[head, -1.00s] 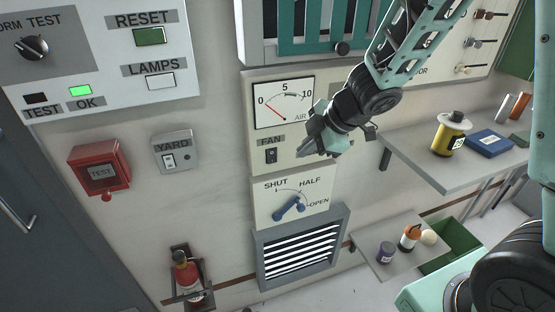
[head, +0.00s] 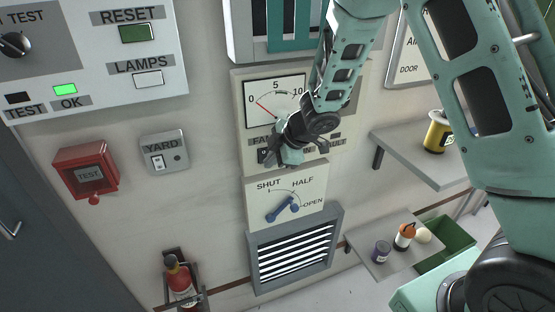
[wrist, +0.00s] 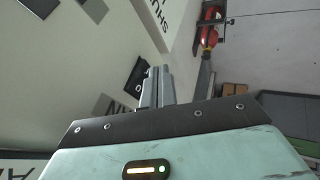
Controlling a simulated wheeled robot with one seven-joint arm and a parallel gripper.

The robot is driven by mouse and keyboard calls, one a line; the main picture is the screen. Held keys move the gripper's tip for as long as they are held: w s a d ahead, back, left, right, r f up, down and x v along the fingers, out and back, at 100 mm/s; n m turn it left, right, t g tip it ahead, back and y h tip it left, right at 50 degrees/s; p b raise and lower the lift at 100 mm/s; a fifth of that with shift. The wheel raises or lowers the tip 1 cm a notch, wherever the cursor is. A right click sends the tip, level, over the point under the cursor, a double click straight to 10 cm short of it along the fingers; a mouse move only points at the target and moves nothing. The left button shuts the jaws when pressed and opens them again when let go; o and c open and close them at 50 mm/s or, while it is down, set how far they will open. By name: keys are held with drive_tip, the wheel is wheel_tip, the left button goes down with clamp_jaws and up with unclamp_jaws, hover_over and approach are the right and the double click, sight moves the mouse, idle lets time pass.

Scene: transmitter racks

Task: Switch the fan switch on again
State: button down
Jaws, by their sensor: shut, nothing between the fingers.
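The fan switch (head: 262,156) is a small dark rocker under the FAN label on the wall panel, partly hidden by my gripper in the head view. In the wrist view a dark switch plate (wrist: 137,76) lies just left of the fingertips. My gripper (head: 270,158) is shut and empty, its fingers close in front of the switch; the fingers also show in the wrist view (wrist: 158,76). Whether they touch the switch I cannot tell, nor which way the rocker is tipped. The air gauge (head: 272,100) above has its red needle near 0.
A blue lever (head: 283,208) with SHUT, HALF and OPEN marks sits just below, above a louvred vent (head: 295,250). The yard switch (head: 164,153) and a red TEST box (head: 87,173) are to the left. A shelf with a yellow canister (head: 437,132) juts out at right.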

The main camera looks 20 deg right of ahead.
drive_tip(key=shift+w, duration=0.3)
drive_tip(key=shift+w+f, duration=0.15)
drive_tip(key=shift+w, duration=0.1)
drive_tip(key=shift+p, duration=0.35)
